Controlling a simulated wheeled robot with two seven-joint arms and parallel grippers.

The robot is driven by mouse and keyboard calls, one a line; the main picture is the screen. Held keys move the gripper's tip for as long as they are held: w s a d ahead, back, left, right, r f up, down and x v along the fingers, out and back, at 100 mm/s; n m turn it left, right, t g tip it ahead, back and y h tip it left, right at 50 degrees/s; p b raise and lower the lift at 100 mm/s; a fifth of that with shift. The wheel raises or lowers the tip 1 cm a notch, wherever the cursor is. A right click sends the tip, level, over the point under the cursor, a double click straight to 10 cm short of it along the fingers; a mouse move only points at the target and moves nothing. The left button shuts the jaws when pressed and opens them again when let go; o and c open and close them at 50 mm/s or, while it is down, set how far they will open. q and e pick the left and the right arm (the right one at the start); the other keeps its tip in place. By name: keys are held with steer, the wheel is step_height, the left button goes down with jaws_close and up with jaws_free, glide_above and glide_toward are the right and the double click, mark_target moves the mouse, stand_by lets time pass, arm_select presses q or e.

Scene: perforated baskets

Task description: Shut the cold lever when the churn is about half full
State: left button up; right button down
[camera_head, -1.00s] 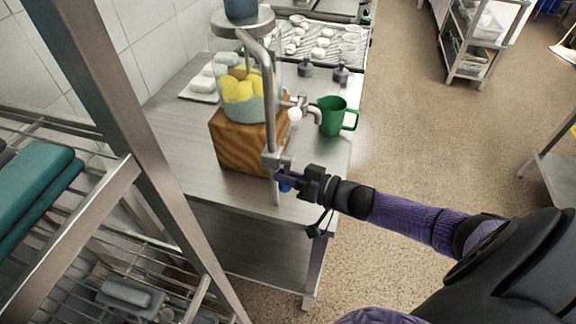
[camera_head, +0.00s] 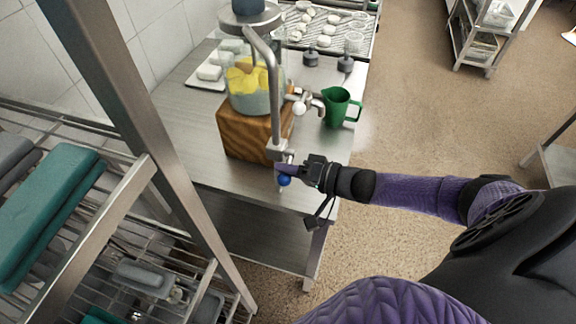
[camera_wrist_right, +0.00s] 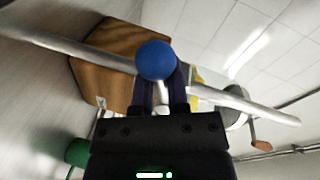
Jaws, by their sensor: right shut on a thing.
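The cold lever's blue knob (camera_head: 284,181) sits low on the steel swan-neck pipe (camera_head: 274,90) at the table's near edge. My right gripper (camera_head: 285,169) is shut on the lever at this knob. In the right wrist view the blue knob (camera_wrist_right: 156,60) shows at the dark fingertips (camera_wrist_right: 161,88). A clear jar (camera_head: 256,102), which I take to be the churn, stands on a wooden block (camera_head: 245,135) behind the pipe. It holds yellow pieces above a pale grey-green lower part; I cannot read its liquid level clearly. My left gripper is out of view.
A green jug (camera_head: 337,108) stands right of the jar, by a small tap with a white knob (camera_head: 299,108). A white tray (camera_head: 206,80) lies at the left back. A wire rack (camera_head: 130,255) with a steel post (camera_head: 150,150) stands at the near left.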

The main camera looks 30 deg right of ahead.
steer(key=shift+s+a+f, duration=0.25)
steer(key=shift+s+f, duration=0.1)
steer(key=c, duration=0.6)
jaws_free()
steer(key=shift+c, duration=0.2)
steer(key=shift+o, duration=1)
steer(key=shift+a+r, duration=0.2)
steer(key=shift+r, duration=0.05)
steer(key=shift+d, duration=0.15)
steer(key=p+v, duration=0.1)
steer(key=v, duration=0.8)
steer(key=shift+s+d, duration=0.25)
steer(key=shift+d, duration=0.05)
steer(key=shift+r, duration=0.15)
